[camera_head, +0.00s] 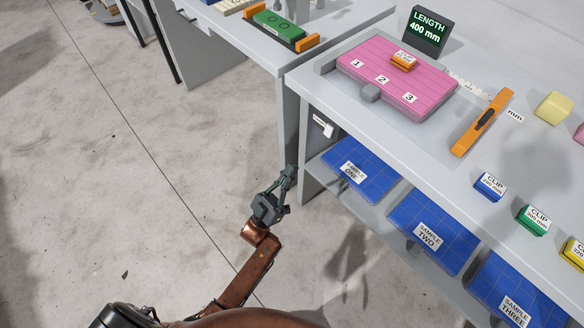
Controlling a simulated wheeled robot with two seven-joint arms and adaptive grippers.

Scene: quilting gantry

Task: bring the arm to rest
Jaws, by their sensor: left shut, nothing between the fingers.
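My left arm comes in from the bottom left, with brown links. My left gripper (290,172) is dark grey, shut and empty, and points up the picture. It is over the grey floor, just left of the table's shelf and apart from the blue sample mats. My right gripper does not show.
The grey table (330,92) at right bears a pink board (430,92) with an orange clip (403,61), an orange tool (483,122) and a length display (428,32). Blue SAMPLE ONE (372,178) lies on the shelf below. Open floor (120,170) spreads left.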

